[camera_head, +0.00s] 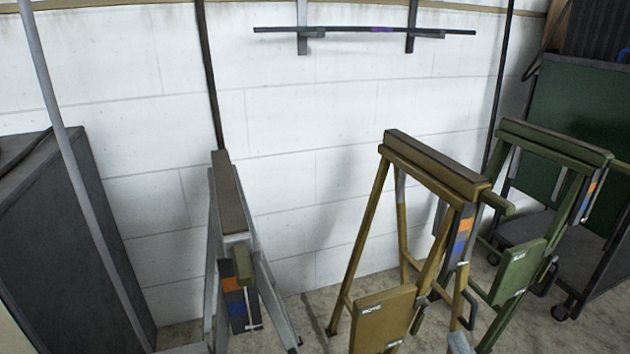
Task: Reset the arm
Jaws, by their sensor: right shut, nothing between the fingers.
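My right gripper (460,342) shows only as a small grey tip at the bottom edge, right of centre, in front of the yellow stand's legs. It is shut and empty, and most of it is cut off by the frame. My left gripper is not in view. A grey stand (226,190), a yellow stand (430,160) and a green stand (553,140) stand in a row before the wall. Each has an orange and blue patch near its top. The yellow and green stands carry small lettered plates.
A thin dark bar (350,29) with a purple mark rests on two wall brackets. A dark grey cabinet (70,240) stands at left behind a slanting grey pole (75,165). A green-panelled cart (575,110) stands at right. Some floor (310,310) shows between the grey and yellow stands.

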